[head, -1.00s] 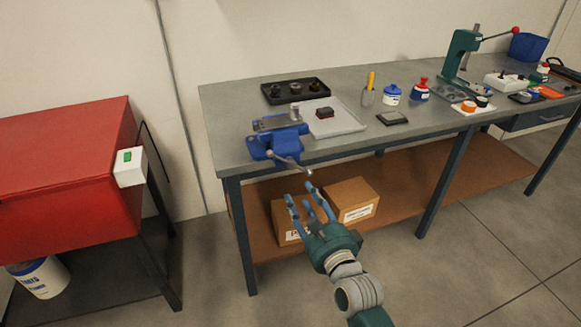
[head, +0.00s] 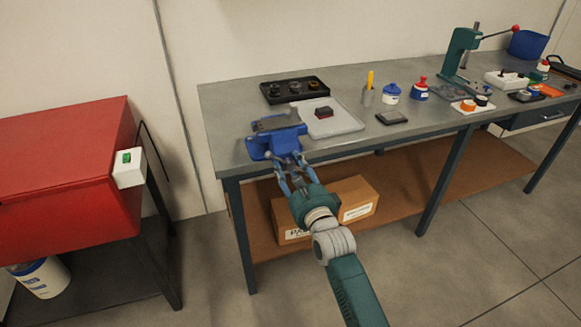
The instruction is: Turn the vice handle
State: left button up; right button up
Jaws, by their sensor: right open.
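A blue vice (head: 277,140) is mounted at the front left corner of the grey workbench (head: 225,112). Its handle is a thin bar at the vice's front, now mostly hidden behind my right gripper's fingers. My right gripper (head: 288,165) reaches up from below right, with its open fingers spread around the handle area just in front of the vice. I cannot tell whether the fingers touch the handle. My left gripper is not in view.
A cardboard box (head: 335,215) sits on the lower shelf under the gripper.

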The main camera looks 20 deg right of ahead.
jog(key=shift+c, duration=0.3)
grip_shut()
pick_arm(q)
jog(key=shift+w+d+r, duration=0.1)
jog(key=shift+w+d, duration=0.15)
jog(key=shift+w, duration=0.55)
